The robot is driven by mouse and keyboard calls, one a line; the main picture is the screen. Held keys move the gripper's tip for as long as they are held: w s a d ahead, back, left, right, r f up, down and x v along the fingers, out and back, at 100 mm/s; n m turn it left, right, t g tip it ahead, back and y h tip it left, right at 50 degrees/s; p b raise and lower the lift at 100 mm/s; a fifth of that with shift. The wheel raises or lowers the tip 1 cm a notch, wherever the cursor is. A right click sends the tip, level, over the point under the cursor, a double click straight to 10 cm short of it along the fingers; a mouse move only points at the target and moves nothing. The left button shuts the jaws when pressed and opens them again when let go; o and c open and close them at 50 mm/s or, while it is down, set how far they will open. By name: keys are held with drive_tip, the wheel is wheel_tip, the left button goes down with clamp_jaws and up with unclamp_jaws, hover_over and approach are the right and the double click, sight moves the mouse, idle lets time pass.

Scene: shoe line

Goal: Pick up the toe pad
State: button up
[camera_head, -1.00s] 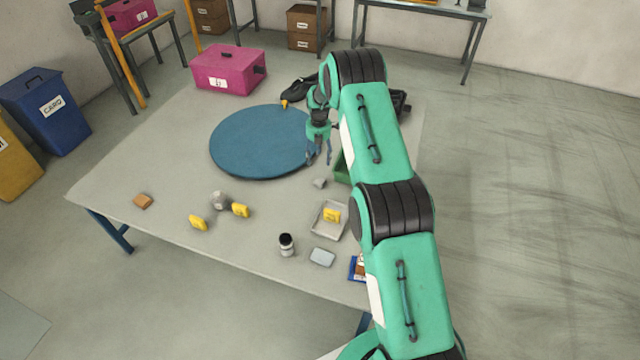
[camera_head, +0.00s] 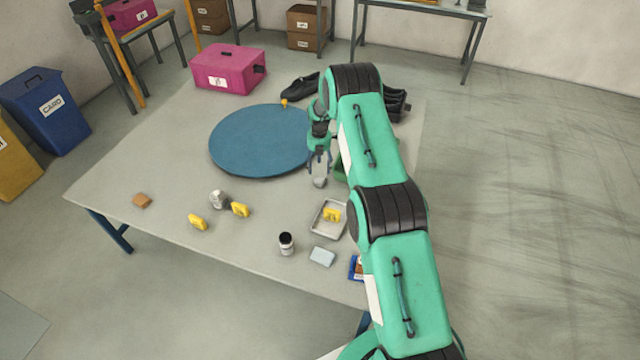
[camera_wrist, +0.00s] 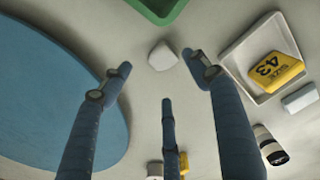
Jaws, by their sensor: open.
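The toe pad seems to be the small pale grey-white block (camera_head: 320,183) on the table, just right of the blue round mat. In the wrist view this block (camera_wrist: 162,56) lies just past my fingertips, in the gap between the left and right fingers. My gripper (camera_head: 319,169) hangs over the table close to the block. In the wrist view my gripper (camera_wrist: 158,72) is open and empty, with three dark blue fingers spread. Nothing is between the fingers, and I cannot tell the height of the tips above the table.
The blue round mat (camera_head: 258,142) is at left. A white tray (camera_wrist: 228,58) holds a yellow size 43 tag (camera_wrist: 276,70). A green container (camera_wrist: 160,10) is beyond the block. A jar (camera_head: 286,243), a pale block (camera_head: 322,256) and yellow tags stand nearer. Black shoes (camera_head: 298,88) lie behind.

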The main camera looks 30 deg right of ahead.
sight(319, 179)
drive_tip(key=shift+f, duration=1.55)
drive_tip(key=shift+s+f+b, duration=0.15)
drive_tip(key=shift+f+b, duration=0.7)
drive_tip(key=shift+f, duration=1.8)
drive_tip(key=shift+a, duration=0.1)
drive_tip(key=c, duration=1)
